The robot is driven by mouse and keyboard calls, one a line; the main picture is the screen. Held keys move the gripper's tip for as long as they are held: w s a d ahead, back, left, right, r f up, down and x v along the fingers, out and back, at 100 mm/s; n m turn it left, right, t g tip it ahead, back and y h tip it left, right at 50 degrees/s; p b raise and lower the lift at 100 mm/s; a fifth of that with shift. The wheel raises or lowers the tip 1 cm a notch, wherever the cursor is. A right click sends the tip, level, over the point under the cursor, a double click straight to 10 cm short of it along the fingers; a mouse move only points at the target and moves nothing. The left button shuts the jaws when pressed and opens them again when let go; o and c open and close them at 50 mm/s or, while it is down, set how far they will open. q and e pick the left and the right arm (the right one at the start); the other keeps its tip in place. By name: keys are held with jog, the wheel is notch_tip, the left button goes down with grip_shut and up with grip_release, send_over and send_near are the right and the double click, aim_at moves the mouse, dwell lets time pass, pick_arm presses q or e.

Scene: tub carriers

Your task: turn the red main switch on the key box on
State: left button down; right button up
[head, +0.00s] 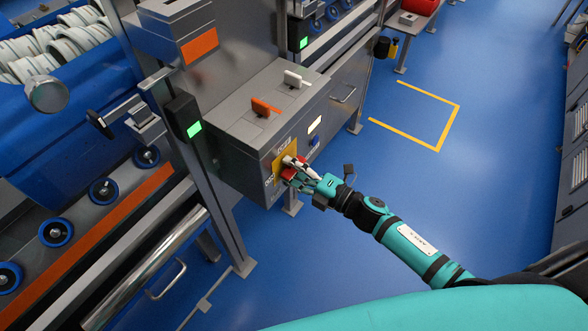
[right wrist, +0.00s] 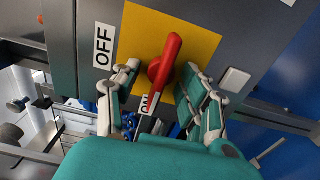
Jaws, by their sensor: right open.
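The grey key box (head: 240,133) stands in the middle of the head view, with a yellow plate (head: 279,166) on its front face. The red main switch (right wrist: 166,62) sits on this yellow plate (right wrist: 195,42) in the right wrist view. Its handle is slanted, its upper end leaning right. An OFF label (right wrist: 103,46) is left of the plate; an ON label (right wrist: 147,104) is below it, partly covered. My right gripper (right wrist: 168,82) is open, with one finger on each side of the switch; I cannot tell whether they touch it. In the head view the right gripper (head: 295,171) hides most of the switch. My left gripper is not in view.
An orange handle (head: 265,107) and a white handle (head: 296,79) stick up from the box top. A post with a green-lit unit (head: 187,118) stands left of the box. Blue floor with a yellow marked outline (head: 440,148) is clear to the right.

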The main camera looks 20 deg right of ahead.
jog(key=v, duration=1.2)
jog(key=shift+d, duration=0.1)
jog(key=s+d+f+m+g+h, duration=0.1)
jog(key=s+d+f+m+h, duration=0.15)
jog(key=f+m, duration=0.45)
jog(key=s+d+f+m+g+h, duration=0.1)
jog(key=d+f+m+h, duration=0.2)
jog(key=f, duration=0.7)
jog(key=s+d+f+m+g+h, duration=0.1)
jog(key=s+d+f+m+h, duration=0.2)
jog(key=f, duration=0.6)
jog(key=s+a+f+m+g, duration=0.2)
jog(key=s+f, duration=0.4)
jog(key=s, duration=0.3)
jog(key=s+a+f+m+g+h+p, duration=0.1)
jog(key=s+f+m+g, duration=0.3)
jog(key=s, duration=0.5)
jog(key=s+a+f+m+g+h, duration=0.1)
jog(key=s+a+f+m+g, duration=0.2)
jog(key=s+f, duration=0.5)
jog(key=shift+s+a+m+g, duration=0.2)
jog(key=shift+s+m+g, duration=0.4)
jog(key=shift+s+m, duration=0.1)
jog(key=shift+f+h, duration=0.1)
jog(key=shift+h, duration=0.15)
jog(key=shift+c, duration=0.2)
